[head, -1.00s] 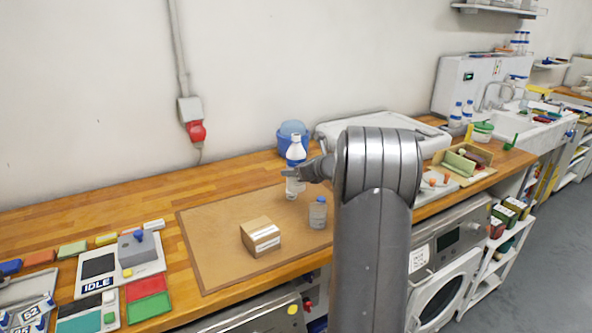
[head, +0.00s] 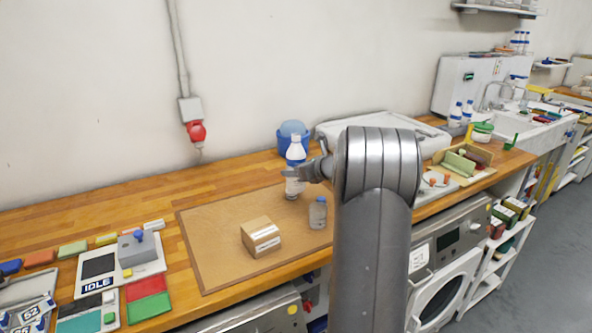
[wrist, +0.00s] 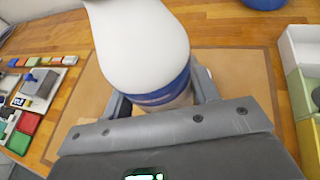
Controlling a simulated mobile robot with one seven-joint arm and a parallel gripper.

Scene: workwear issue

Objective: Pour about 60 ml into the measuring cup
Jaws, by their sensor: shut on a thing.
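A white bottle with a blue band (head: 296,150) is upright over the back of the brown mat (head: 210,240). My gripper (head: 297,173) is shut on it around the blue band. In the wrist view the bottle (wrist: 140,45) fills the top middle, with a finger on each side. I cannot tell whether its base touches the mat. A small grey, see-through container with a blue top (head: 318,214) stands on the mat, right of and nearer than the bottle. I cannot make out a measuring cup for certain; my arm hides part of the bench.
A cardboard box (head: 261,237) sits on the mat's front half. A blue tub (head: 291,131) stands behind the bottle. A scale-like device (head: 121,263) and coloured blocks are at left, an open tray (head: 463,163) at right. The mat's left part is clear.

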